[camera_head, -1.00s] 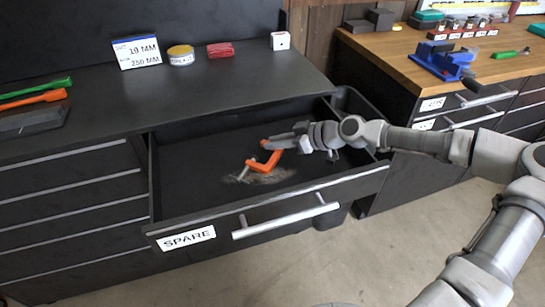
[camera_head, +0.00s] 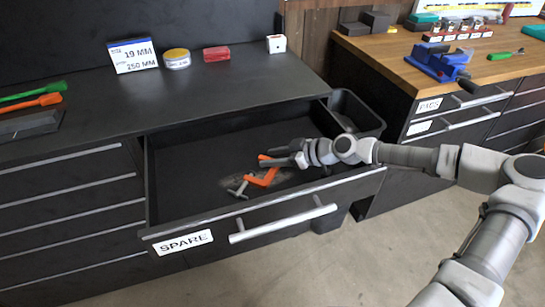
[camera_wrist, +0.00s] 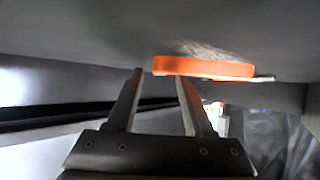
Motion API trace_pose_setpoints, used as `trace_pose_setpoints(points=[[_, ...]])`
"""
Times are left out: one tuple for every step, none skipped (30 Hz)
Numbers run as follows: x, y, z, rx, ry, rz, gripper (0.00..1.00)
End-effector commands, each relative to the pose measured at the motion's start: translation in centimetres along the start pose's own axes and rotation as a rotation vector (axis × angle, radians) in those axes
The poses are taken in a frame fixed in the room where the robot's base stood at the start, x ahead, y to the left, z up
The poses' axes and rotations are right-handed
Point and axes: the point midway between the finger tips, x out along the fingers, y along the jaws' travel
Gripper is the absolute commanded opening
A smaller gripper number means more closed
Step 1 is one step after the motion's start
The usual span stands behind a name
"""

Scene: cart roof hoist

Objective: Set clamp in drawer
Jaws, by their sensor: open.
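The orange clamp (camera_head: 265,177) with a grey screw end lies in the open drawer labelled SPARE (camera_head: 200,180), on the drawer floor near the front panel. My gripper (camera_head: 280,156) is inside the drawer at the clamp's far right end, its jaws open. In the wrist view the two fingers (camera_wrist: 160,75) stand apart with nothing between them. The clamp's orange bar (camera_wrist: 205,67) shows just beyond the right fingertip. Whether the finger touches it I cannot tell.
The drawer front has a long handle (camera_head: 283,223). A black bin (camera_head: 355,112) stands behind the drawer's right side. The dark cabinet top (camera_head: 190,95) holds a sign, a yellow tin, a red box and a white block. A wooden bench (camera_head: 400,60) is at right.

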Motion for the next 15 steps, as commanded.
trace_pose_setpoints(points=[[-0.1, 0.0, 0.0, 0.000, 0.000, 0.000, 0.52], [-0.1, 0.0, 0.0, 0.000, 0.000, 0.001, 0.52], [-0.4, 0.1, 0.0, 0.001, 0.000, 0.001, 0.52], [-0.6, 0.1, 0.0, 0.001, 0.000, 0.002, 0.52], [-0.9, 0.1, 0.0, 0.001, 0.000, 0.002, 0.52], [-1.4, 0.1, -0.1, 0.001, 0.001, 0.003, 0.52], [-1.8, 0.1, -0.1, 0.002, 0.001, 0.003, 0.52], [-2.2, 0.1, -0.1, 0.002, 0.001, 0.002, 0.52], [-2.9, 0.1, -0.1, 0.002, 0.001, 0.003, 0.52], [-3.4, 0.1, -0.1, 0.003, 0.001, 0.004, 0.52], [-3.9, 0.1, -0.1, 0.003, 0.001, 0.004, 0.52], [-4.5, 0.1, -0.1, 0.002, 0.001, 0.003, 0.52], [-4.9, 0.1, -0.1, 0.002, 0.001, 0.003, 0.52], [-5.3, 0.1, -0.1, 0.002, 0.001, 0.003, 0.52], [-5.8, 0.1, -0.1, 0.002, 0.000, 0.002, 0.52]])
